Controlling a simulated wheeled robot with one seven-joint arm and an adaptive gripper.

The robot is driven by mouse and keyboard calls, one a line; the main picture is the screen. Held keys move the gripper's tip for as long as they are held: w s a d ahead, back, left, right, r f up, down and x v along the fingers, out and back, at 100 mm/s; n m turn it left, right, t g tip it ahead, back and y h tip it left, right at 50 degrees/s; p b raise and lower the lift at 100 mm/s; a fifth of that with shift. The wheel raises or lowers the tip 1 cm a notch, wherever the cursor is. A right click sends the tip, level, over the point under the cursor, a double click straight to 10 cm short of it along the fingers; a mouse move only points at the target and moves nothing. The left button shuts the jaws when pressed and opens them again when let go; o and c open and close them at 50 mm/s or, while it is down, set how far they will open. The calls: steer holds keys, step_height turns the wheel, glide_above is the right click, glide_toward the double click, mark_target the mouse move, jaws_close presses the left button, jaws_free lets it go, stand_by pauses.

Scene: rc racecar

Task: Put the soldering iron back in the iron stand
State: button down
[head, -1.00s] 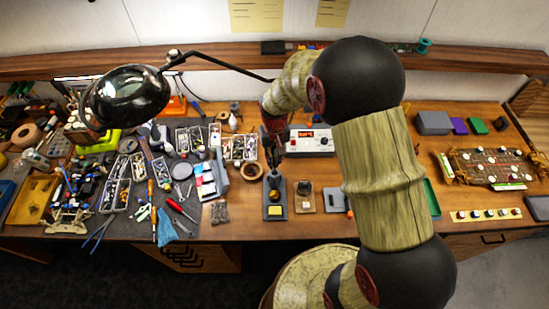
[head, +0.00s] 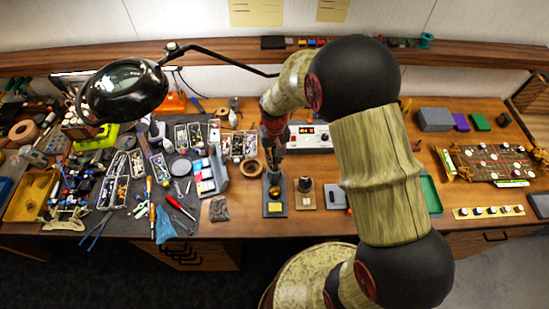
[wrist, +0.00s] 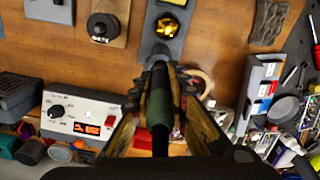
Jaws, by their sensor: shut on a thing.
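The soldering iron (wrist: 160,108) has a dark green handle and lies between the fingers of my gripper (wrist: 160,92) in the wrist view. Its front end points toward the iron stand (wrist: 152,48). The stand is a grey base with a brass-coloured round part. In the head view, the stand (head: 275,209) sits near the front of the bench, with a yellow pad at its front. My gripper (head: 273,146) is above and just behind it there. I cannot tell whether the iron touches the stand, and its tip is hard to make out.
A white control station (head: 310,137) with a red display stands behind. A small wooden base with a dark knob (head: 305,193) is right of the stand. A grey bin rack (head: 215,178) and scattered tools are left. A magnifier lamp (head: 122,92) hangs at upper left.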

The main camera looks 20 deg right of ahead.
steer(key=shift+f+b, duration=0.9)
steer(key=shift+f, duration=0.55)
steer(key=c, duration=1.7)
jaws_free()
steer(key=shift+o, duration=0.2)
steer(key=o, duration=0.4)
steer(key=shift+r, duration=0.15)
steer(key=shift+r+p, duration=2.75)
steer(key=shift+r, duration=1.65)
